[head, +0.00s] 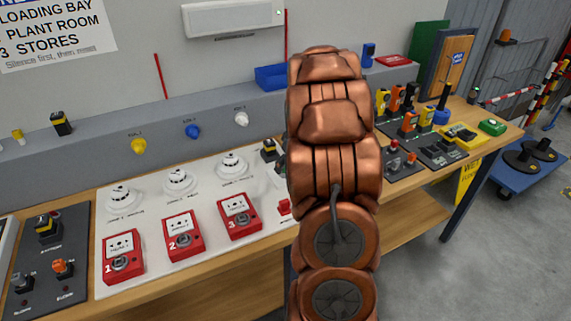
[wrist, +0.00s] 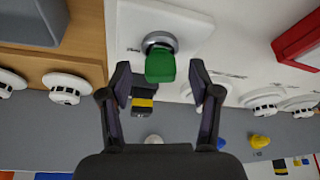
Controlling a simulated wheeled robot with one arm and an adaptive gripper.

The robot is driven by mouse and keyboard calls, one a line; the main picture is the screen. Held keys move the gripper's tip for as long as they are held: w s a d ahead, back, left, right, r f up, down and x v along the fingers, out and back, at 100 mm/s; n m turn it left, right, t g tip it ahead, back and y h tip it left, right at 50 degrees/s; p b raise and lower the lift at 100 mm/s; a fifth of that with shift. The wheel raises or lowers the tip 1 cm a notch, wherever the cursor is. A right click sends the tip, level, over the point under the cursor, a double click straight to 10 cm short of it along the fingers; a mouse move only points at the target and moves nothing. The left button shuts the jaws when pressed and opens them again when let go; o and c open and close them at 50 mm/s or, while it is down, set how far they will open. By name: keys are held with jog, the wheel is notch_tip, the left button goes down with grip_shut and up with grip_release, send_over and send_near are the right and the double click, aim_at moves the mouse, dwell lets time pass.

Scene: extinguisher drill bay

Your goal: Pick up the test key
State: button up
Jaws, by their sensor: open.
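A green key-like grip (wrist: 160,67), which I take for the test key, sits in a round grey collar (wrist: 158,42) on the white panel (wrist: 130,28) in the wrist view. Small lettering beside it is too small to read. My gripper (wrist: 160,78) is open, with one finger on each side of the green grip in the picture and visible gaps to both. I cannot tell whether the fingertips are level with it in depth. In the head view my arm hides the key and my gripper.
A black-and-yellow device (wrist: 143,100) stands just beyond the key, between my fingers in the picture. White detectors (head: 232,164) and red call points (head: 239,216) are on the panel. A grey ledge (head: 60,150) runs behind the bench. Free floor (head: 430,275) lies at the right.

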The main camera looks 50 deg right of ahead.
jog(key=shift+x, duration=1)
jog(key=c, duration=1)
jog(key=shift+r, duration=0.15)
jog(key=shift+c, duration=0.2)
